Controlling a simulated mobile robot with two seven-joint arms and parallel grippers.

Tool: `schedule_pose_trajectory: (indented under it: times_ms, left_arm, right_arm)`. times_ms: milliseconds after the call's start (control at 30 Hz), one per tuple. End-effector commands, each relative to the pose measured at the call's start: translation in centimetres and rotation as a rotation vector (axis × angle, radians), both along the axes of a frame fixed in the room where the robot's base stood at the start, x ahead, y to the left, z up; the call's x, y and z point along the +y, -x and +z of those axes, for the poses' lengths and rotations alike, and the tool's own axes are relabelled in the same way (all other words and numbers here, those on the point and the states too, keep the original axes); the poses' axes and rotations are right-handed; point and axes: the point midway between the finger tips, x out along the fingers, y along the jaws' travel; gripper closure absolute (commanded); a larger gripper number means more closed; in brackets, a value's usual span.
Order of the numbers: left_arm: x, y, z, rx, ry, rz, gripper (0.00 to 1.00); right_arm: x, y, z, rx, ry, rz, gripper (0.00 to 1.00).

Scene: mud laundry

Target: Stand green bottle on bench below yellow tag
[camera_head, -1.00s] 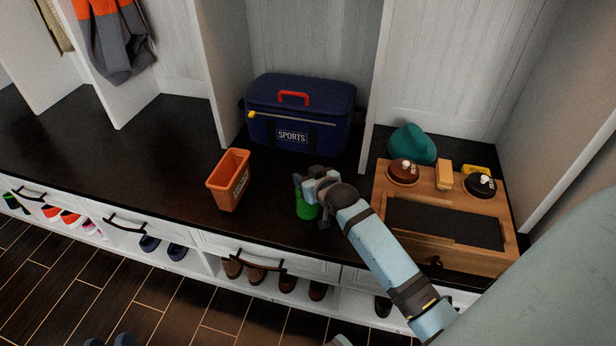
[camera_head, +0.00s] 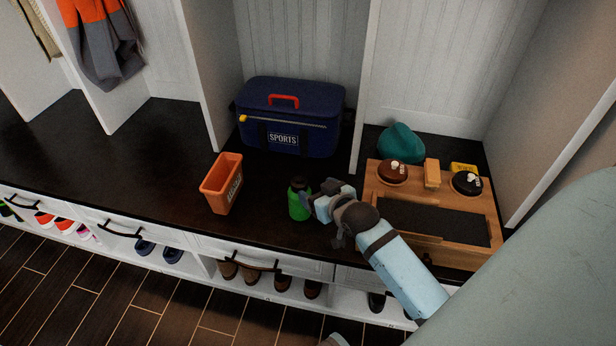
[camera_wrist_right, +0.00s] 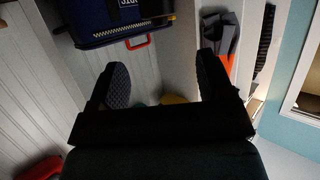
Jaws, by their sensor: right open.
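The green bottle (camera_head: 299,203) with a dark cap stands upright on the dark bench (camera_head: 130,165), between the orange bin and the wooden tray. My right gripper (camera_head: 322,192) is open just right of the bottle. In the right wrist view the gripper (camera_wrist_right: 163,80) has its two dark fingers apart with nothing held between them, and the bottle does not show there. I see no clear yellow tag on the lockers; a small yellow piece (camera_head: 242,118) sits at the left end of the blue bag's zipper. My left gripper is not in view.
A blue sports bag (camera_head: 290,105) stands behind the bottle. An orange bin (camera_head: 215,190) is to its left. A wooden tray (camera_head: 405,240), a teal hat (camera_head: 400,143) and a yellow item (camera_head: 463,168) are at the right. White dividers split the bench back. The left bench is clear.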

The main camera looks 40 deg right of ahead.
Motion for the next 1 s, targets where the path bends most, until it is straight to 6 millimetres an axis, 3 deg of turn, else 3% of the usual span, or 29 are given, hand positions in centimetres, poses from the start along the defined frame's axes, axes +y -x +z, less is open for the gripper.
schedule_pose_trajectory:
  times_ms: [167,233,500,600,700,1000]
  left_arm:
    - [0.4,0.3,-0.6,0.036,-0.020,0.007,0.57]
    - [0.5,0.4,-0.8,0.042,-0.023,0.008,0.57]
    - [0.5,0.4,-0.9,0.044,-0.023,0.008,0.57]
    - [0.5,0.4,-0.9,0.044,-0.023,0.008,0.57]
    - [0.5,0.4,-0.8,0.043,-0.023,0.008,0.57]
    - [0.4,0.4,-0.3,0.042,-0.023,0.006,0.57]
  right_arm:
    - [0.3,1.8,0.7,0.001,-0.001,0.004,0.26]
    - [1.9,2.8,0.7,0.002,-0.002,0.037,0.26]
    - [15.5,11.7,1.3,-0.003,-0.074,0.325,0.26]
    - [18.3,14.1,1.9,-0.007,-0.103,0.384,0.26]
    - [19.3,14.9,2.2,-0.011,-0.115,0.404,0.26]
    - [19.2,14.8,2.7,-0.009,-0.114,0.403,0.26]
